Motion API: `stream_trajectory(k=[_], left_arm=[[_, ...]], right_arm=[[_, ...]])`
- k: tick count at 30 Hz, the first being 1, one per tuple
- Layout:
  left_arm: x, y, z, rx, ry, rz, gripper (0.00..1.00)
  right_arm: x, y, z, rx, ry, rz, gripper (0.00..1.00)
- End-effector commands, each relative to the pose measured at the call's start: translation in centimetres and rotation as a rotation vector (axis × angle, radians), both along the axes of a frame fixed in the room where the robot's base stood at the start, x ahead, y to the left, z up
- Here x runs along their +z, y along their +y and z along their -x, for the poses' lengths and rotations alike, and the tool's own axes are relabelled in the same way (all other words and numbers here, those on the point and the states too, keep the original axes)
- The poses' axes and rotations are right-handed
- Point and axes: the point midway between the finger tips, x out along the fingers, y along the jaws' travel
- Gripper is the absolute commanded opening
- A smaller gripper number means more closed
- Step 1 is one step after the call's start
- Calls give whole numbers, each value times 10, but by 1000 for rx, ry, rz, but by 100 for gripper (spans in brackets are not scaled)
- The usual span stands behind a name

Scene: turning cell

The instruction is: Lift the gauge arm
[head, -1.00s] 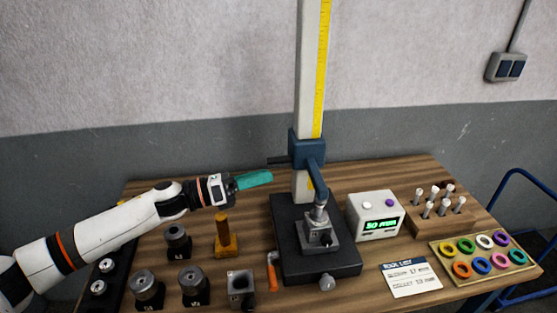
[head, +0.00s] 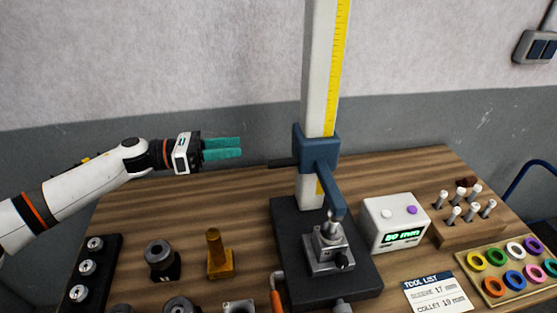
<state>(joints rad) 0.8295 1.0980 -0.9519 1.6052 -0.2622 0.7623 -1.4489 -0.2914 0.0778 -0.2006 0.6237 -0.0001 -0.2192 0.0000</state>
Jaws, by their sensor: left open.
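The gauge arm (head: 330,188) is a dark blue arm that reaches forward and down from a blue slider (head: 315,148) on the white column. Its tip meets a small grey block with a metal post (head: 329,245) on the black gauge base (head: 290,225). A dark handle (head: 283,163) sticks out to the left of the slider. My left gripper (head: 241,149) has teal fingers that point right. It is open and empty, a short way left of the handle and a little above it. My right gripper is not in view.
A brass post (head: 218,255) and dark tool holders (head: 161,260) stand at front left. The back left tabletop is clear.

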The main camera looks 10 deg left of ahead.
Motion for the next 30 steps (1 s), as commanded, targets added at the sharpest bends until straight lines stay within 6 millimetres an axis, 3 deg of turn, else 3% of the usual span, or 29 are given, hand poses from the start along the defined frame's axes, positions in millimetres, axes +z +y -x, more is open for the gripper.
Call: stream_trajectory(k=[3,14,20,30], left_arm=[[-23,0,0,0,1,0,41],[-63,0,0,0,1,1,41],[-61,-10,-4,-2,1,3,41],[-58,-70,-28,-3,2,4,41]], right_arm=[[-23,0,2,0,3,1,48],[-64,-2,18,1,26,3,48],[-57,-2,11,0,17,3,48],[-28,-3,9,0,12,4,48]])
